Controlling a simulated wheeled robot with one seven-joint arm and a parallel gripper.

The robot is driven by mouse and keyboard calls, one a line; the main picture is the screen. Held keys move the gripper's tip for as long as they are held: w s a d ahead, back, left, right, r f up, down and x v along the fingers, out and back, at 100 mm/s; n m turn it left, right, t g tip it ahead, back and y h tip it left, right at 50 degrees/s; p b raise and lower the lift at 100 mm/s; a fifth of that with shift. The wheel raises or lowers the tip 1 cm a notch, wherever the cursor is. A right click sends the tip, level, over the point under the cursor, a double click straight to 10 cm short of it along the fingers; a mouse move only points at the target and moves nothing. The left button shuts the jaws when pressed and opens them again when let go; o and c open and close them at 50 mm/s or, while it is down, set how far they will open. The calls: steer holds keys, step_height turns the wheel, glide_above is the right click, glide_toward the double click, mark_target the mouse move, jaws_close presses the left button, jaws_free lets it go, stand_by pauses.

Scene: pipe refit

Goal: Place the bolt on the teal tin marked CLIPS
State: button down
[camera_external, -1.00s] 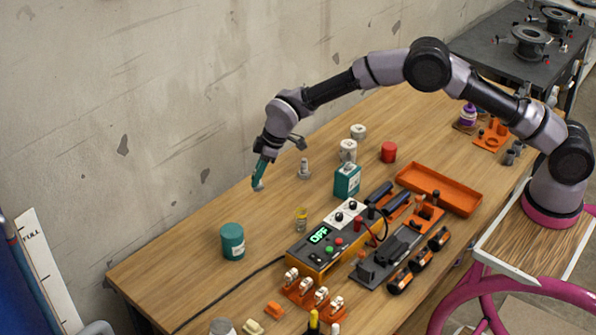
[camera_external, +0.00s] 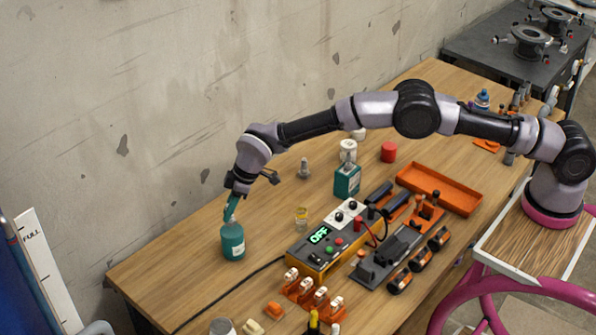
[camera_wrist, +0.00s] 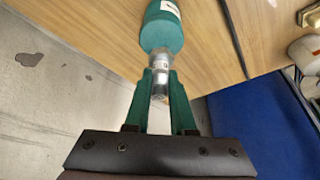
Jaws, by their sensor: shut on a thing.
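My gripper (camera_external: 231,208), with teal fingers, points down just above a round teal tin (camera_external: 233,243) at the left of the bench. The tin has a white label, too small to read. In the wrist view my gripper (camera_wrist: 160,82) is shut on a silvery bolt (camera_wrist: 160,80), held between the two fingers. The bolt's far end overlaps the edge of the teal tin (camera_wrist: 163,28); I cannot tell whether they touch. In the external view the bolt is mostly hidden by the fingers.
A grey bolt-like part (camera_external: 304,169) stands behind. A small yellowish jar (camera_external: 301,217), a square teal container (camera_external: 347,181) and a meter box reading OFF (camera_external: 320,245) are to the right. A black cable (camera_external: 240,297) runs in front of the tin. Bench left of the tin is clear.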

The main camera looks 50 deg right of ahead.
steer(key=shift+f, duration=1.35)
steer(key=shift+f, duration=0.1)
steer(key=c, duration=0.8)
jaws_free()
steer(key=shift+o, duration=0.2)
